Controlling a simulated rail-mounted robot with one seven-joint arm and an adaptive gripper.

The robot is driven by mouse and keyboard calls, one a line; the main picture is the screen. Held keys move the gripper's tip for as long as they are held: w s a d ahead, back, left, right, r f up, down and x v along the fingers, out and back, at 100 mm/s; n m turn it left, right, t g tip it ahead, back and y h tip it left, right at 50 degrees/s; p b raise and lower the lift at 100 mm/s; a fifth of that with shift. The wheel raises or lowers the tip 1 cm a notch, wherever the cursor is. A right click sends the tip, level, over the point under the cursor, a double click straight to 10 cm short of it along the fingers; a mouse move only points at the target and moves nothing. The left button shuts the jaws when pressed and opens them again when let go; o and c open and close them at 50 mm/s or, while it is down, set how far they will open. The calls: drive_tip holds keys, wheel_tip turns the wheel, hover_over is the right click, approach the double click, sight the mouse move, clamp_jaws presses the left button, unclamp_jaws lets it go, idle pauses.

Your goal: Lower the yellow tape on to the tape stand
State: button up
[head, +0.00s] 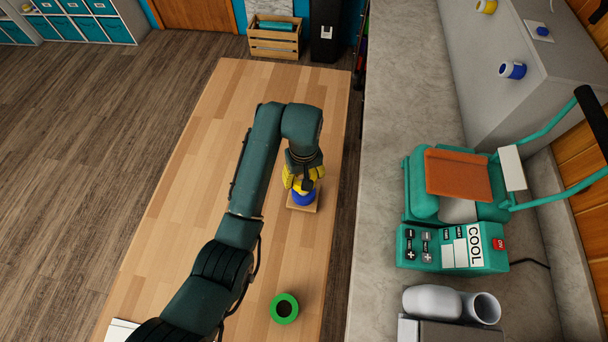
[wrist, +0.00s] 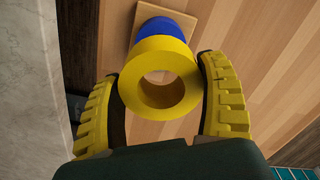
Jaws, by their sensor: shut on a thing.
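The yellow tape (wrist: 152,68) is a thick ring held between the two yellow fingers of my gripper (wrist: 162,70) in the wrist view. Its hole faces the camera. The blue tape (wrist: 166,28) sits just beyond it on the square wooden base of the tape stand (wrist: 146,11). In the head view my gripper (head: 302,184) is right over the blue tape (head: 303,199) and the stand base (head: 303,208). There the yellow tape is hard to tell from the yellow fingers. I see no post, and cannot tell whether the yellow tape touches the blue one.
A green tape (head: 284,308) lies on the wooden table (head: 200,150) nearer to me. The table left of my arm is mostly clear. A grey counter (head: 405,100) at the right holds a teal heat press (head: 455,190) and a grey mug-like object (head: 480,307).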

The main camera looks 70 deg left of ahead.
drive_tip(key=shift+f, duration=0.15)
drive_tip(key=shift+f, duration=0.25)
idle(0.3)
drive_tip(key=shift+f, duration=0.4)
drive_tip(key=shift+f, duration=0.1)
drive_tip(key=shift+f, duration=0.7)
drive_tip(key=shift+f, duration=0.1)
drive_tip(key=shift+f+b, duration=0.5)
drive_tip(key=shift+f, duration=0.3)
drive_tip(key=shift+r, duration=0.1)
